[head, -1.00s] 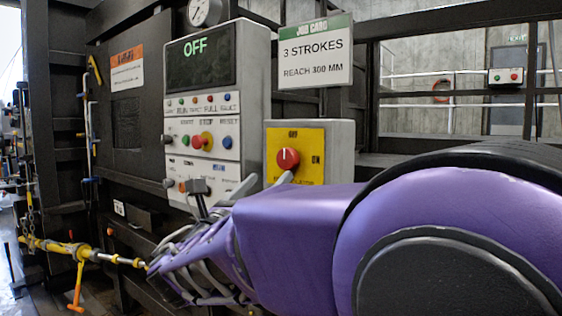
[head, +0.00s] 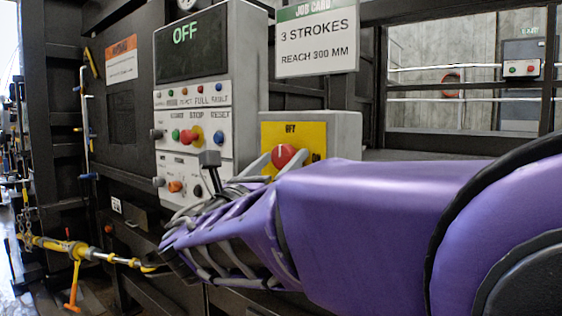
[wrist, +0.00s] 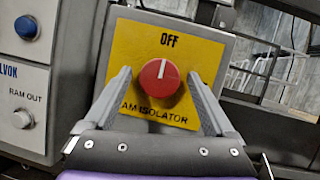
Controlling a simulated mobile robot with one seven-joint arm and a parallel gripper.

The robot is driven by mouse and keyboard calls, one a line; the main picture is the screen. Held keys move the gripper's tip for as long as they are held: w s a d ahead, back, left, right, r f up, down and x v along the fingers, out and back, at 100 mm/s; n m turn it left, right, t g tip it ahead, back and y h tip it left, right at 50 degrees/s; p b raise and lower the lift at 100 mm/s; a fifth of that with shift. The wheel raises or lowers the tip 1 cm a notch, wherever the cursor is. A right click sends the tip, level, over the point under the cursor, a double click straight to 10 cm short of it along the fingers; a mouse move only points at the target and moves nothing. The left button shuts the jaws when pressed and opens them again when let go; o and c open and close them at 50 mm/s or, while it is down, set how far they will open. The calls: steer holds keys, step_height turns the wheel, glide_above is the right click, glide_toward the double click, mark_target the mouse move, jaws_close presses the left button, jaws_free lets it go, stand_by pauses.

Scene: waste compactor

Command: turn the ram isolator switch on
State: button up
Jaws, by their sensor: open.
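The ram isolator switch is a red round knob (wrist: 160,79) on a yellow plate (wrist: 206,55) labelled OFF at the top and RAM ISOLATOR below. Its white pointer line points up at OFF. In the head view the knob (head: 283,156) shows on the yellow plate, partly covered by my arm. In the wrist view my gripper (wrist: 158,74) is open, one finger on each side of the knob, with gaps between fingers and knob. I cannot tell whether the fingertips reach the knob's depth.
A control panel (head: 243,90) left of the switch has an OFF display (head: 190,38), several buttons and a lever (head: 210,160). A job card (head: 317,45) above reads 3 STROKES, REACH 300 MM. A yellow bar (head: 70,247) lies low at left. A railing (head: 425,101) stands behind.

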steer(key=c, duration=1.4)
steer(key=shift+m, duration=0.4)
steer(key=m+g+h, duration=0.1)
steer(key=m, duration=0.2)
steer(key=m+g+h, duration=0.1)
steer(key=m+h, duration=0.1)
steer(key=m, duration=0.1)
steer(key=shift+a+m, duration=0.1)
steer(key=shift+m, duration=0.2)
steer(key=m+g+h, duration=0.1)
steer(key=m, duration=0.2)
steer(key=m+g+h, duration=0.1)
steer(key=m+g, duration=0.1)
steer(key=m, duration=0.1)
steer(key=shift+w+a+m, duration=0.15)
steer(key=shift+m, duration=0.15)
steer(key=m+g, duration=0.1)
steer(key=m, duration=0.2)
steer(key=m+g, duration=0.1)
steer(key=m, duration=0.2)
steer(key=shift+r+g+h, duration=0.1)
steer(key=shift+g+h, duration=0.3)
steer(key=shift+a+r+m+g+y, duration=0.15)
steer(key=shift+m+g, duration=0.25)
steer(key=shift+m, duration=0.7)
steer(key=shift+d+f+m+g+y, duration=0.15)
steer(key=shift+m+g, duration=0.25)
steer(key=shift+m, duration=0.7)
steer(key=shift+r, duration=0.1)
